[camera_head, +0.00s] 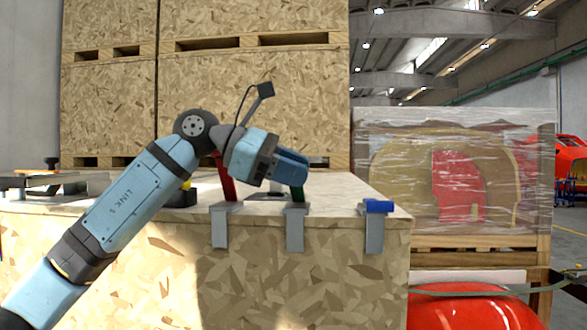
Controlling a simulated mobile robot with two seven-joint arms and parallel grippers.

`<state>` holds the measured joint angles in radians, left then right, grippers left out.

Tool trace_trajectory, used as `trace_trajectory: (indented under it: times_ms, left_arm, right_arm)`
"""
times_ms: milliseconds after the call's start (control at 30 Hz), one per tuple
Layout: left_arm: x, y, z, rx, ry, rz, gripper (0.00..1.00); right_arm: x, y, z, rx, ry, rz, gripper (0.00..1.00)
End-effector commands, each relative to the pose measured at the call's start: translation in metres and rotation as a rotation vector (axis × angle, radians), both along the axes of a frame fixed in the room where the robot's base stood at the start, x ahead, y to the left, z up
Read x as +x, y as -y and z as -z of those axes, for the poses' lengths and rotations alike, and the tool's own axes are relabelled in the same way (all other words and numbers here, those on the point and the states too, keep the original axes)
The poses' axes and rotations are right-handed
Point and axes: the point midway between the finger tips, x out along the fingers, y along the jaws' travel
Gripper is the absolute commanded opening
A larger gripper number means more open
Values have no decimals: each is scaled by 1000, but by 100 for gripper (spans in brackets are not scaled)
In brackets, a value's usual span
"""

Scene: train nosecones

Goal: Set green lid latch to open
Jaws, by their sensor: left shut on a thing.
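The green lid latch (298,195) stands roughly upright from its grey metal bracket (295,230) on the front edge of the wooden crate lid. My left gripper (296,178) is over the top of the green handle and is shut on it. Only the lower part of the green handle shows below the fingers; its top is hidden. My right gripper is not in view.
A red latch (226,182) stands raised just left, partly behind my left wrist. A blue latch (378,207) lies low on the right. Large wooden crates (250,80) stand behind. A red nosecone (470,310) sits at lower right.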

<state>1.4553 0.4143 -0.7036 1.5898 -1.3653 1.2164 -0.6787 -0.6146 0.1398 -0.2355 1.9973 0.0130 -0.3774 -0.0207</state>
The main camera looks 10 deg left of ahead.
Motion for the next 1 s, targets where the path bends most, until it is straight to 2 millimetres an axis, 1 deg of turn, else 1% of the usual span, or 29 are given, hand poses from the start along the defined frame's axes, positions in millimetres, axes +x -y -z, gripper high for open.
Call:
trace_trajectory:
  times_ms: [200,567,600,700,1000]
  left_arm:
    - [3,1,1,5,-45,2,0]
    - [3,1,1,5,-49,2,0]
    - [3,1,1,6,-49,2,27]
    - [3,1,0,5,-47,2,47]
    - [3,0,-2,2,-43,1,47]
  right_arm:
    - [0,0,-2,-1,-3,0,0]
    - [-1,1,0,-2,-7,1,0]
    - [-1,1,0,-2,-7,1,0]
    - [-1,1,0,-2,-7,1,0]
    - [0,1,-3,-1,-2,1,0]
